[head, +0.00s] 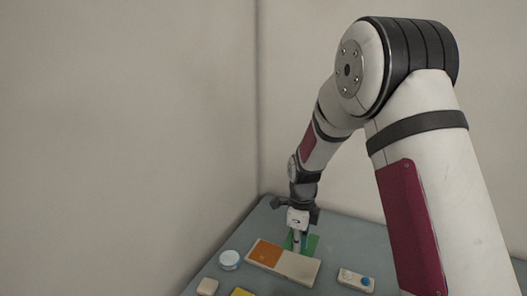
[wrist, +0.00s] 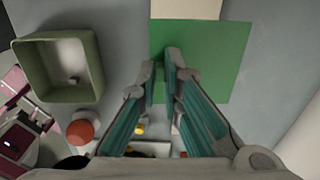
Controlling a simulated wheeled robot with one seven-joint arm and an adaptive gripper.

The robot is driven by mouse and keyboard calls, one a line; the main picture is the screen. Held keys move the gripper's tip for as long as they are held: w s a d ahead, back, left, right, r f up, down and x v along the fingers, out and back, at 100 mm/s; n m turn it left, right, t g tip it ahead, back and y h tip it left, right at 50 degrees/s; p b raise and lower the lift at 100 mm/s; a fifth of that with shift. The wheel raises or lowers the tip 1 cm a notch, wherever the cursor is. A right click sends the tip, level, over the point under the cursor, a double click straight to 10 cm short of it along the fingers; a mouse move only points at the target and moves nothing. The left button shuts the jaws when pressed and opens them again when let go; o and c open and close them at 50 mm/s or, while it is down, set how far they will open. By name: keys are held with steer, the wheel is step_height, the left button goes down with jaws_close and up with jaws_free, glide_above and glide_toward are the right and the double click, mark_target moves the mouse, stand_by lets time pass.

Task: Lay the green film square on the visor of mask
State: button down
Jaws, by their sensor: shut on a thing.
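The green film square (wrist: 222,50) fills the upper middle of the wrist view. My gripper (wrist: 166,62) has its teal-padded fingers close together over the square's lower left part, shut on it. The grip point itself is hard to see. In the head view, green (head: 312,243) shows beside and behind my gripper (head: 297,238), low at the table's far part, just behind an orange and cream board (head: 297,267). I cannot make out the mask or its visor for certain in either view.
A green open box (wrist: 92,62) and a red round thing (wrist: 80,132) lie left in the wrist view. A round white-blue container (head: 229,260), a beige block (head: 207,286), a yellow thing (head: 241,292) and a white piece with a blue knob (head: 356,280) stand near the board.

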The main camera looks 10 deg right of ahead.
steer(key=n, duration=0.6)
steer(key=shift+f, duration=0.2)
steer(key=n, duration=0.7)
steer(key=shift+w+f, duration=0.1)
steer(key=shift+f, duration=0.15)
steer(key=n, duration=0.5)
steer(key=shift+f, duration=0.2)
steer(key=n, duration=0.6)
steer(key=shift+a+f+n, duration=0.1)
steer(key=shift+f+n, duration=0.1)
steer(key=shift+n, duration=0.2)
